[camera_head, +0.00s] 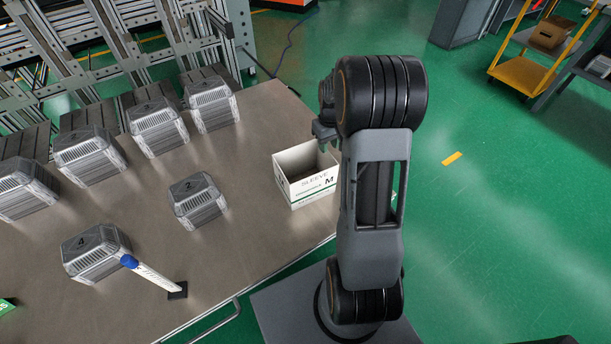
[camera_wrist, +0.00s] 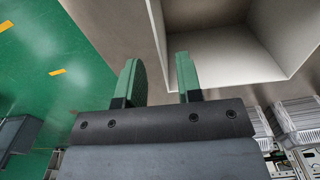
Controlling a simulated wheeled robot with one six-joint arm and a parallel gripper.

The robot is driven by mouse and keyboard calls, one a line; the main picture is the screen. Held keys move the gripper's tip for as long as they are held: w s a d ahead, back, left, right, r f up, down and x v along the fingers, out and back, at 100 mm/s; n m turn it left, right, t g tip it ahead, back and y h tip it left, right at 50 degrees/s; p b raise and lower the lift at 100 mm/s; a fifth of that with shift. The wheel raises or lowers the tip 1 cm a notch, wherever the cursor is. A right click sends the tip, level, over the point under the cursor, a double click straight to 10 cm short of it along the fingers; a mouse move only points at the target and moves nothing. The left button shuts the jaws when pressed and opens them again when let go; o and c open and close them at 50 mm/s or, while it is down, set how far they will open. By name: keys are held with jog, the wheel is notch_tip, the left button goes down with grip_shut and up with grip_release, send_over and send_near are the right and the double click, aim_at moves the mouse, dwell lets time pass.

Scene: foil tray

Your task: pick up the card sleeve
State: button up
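The card sleeve (camera_head: 312,188) is a white open-topped box with "SLEEVE M" and a green stripe on its front. It stands upright near the right edge of the metal table. In the wrist view the card sleeve (camera_wrist: 225,55) fills the upper right, with its open inside showing. My gripper (camera_wrist: 158,80) is open, its two green fingers apart. One wall of the sleeve appears in line with the gap between them; I cannot tell whether either finger touches it. In the head view my gripper (camera_head: 323,132) is at the sleeve's back right, partly hidden by my arm.
The metal table (camera_head: 255,125) holds several grey ribbed blocks, including one marked 2 (camera_head: 198,200) and one marked 4 (camera_head: 95,252). A white stick with a blue end (camera_head: 152,274) leans near the front. Bare table surrounds the sleeve's left side.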

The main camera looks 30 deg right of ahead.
aim_at(327, 156)
jog(key=shift+f+b, duration=0.65)
jog(key=shift+f, duration=2.3)
jog(key=shift+c, duration=0.3)
grip_shut()
